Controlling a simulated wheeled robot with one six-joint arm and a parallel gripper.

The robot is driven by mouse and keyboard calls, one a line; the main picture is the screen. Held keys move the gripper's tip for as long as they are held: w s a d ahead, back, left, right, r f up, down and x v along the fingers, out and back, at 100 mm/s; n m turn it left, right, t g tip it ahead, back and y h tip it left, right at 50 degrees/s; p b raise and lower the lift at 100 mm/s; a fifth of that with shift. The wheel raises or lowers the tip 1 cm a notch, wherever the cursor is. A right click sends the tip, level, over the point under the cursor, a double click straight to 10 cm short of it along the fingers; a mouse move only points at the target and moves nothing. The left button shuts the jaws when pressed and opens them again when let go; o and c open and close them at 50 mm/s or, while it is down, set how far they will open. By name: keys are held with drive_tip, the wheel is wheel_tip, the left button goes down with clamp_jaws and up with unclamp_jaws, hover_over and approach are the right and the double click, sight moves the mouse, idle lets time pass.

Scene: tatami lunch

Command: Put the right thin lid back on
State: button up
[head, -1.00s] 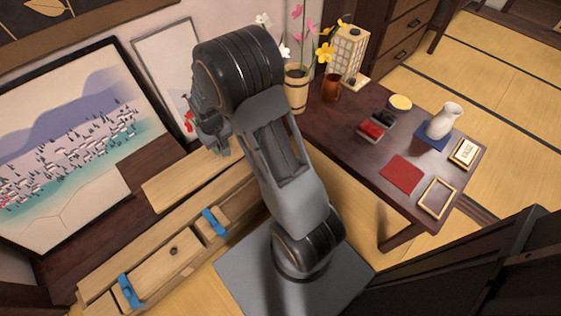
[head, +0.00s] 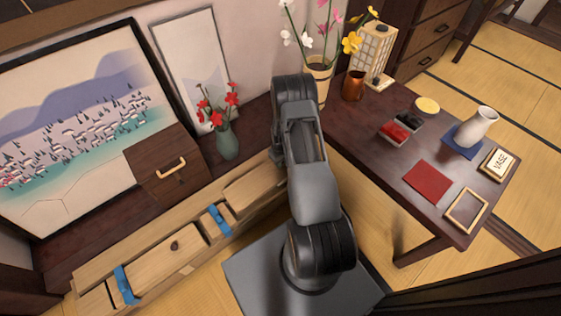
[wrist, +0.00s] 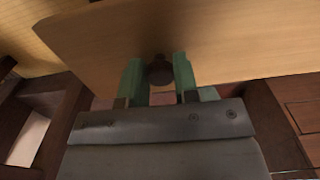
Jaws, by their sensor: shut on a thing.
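A long pale wooden box (head: 197,267) runs along the lower left in the head view, with blue bands (head: 126,285) across it. A thin lid with a dark knob (head: 174,245) lies on its middle part. The right thin lid (head: 256,188) is a pale board at the box's right end, partly behind my arm. In the wrist view, my gripper (wrist: 158,80) has green fingers shut on the dark knob (wrist: 160,68) of this lid (wrist: 225,40). My arm hides the fingers in the head view. I cannot tell whether the lid touches the box.
A small drawer chest (head: 165,172) and a green vase of red flowers (head: 228,140) stand behind the box. A low dark table (head: 440,225) on the right holds a white jug (head: 478,128), a red cloth (head: 427,181) and a copper cup (head: 353,86). Tatami floor lies beyond.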

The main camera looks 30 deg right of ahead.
drive_tip(key=shift+f+b, duration=2.85)
drive_tip(key=shift+f, duration=1.2)
drive_tip(key=shift+f, duration=0.1)
drive_tip(key=o, duration=1.1)
drive_tip(key=shift+c, duration=0.2)
wheel_tip(320, 180, up, 14)
drive_tip(key=p, duration=0.5)
drive_tip(key=shift+p, duration=0.3)
